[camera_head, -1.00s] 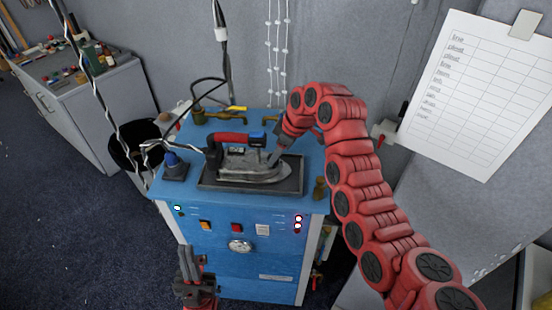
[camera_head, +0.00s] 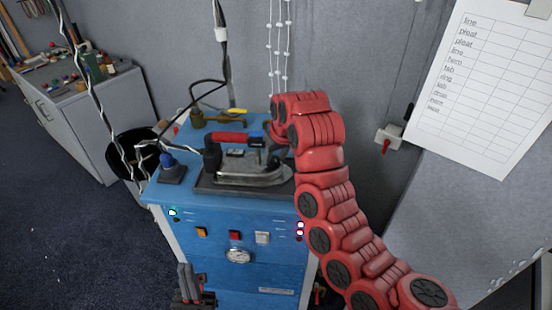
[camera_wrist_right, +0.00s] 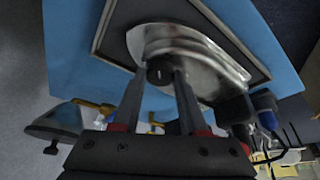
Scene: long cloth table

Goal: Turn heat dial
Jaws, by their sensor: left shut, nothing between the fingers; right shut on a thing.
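The iron (camera_head: 245,170) with a red handle lies on a dark tray (camera_head: 222,191) on top of the blue station. A small black round dial (camera_wrist_right: 160,73) with a light mark sits on the iron's metal body in the right wrist view. My right gripper (camera_wrist_right: 158,78) has its two fingers on either side of the dial, shut on it. In the head view the arm's red links largely hide this gripper and the dial. My left gripper (camera_head: 187,270) is shut and empty, low in front of the station's front panel.
The blue station (camera_head: 220,272) carries coloured buttons, lights and a round gauge (camera_head: 239,256) in front. Black cables hang above and left. A paper chart (camera_head: 485,85) is at the upper right.

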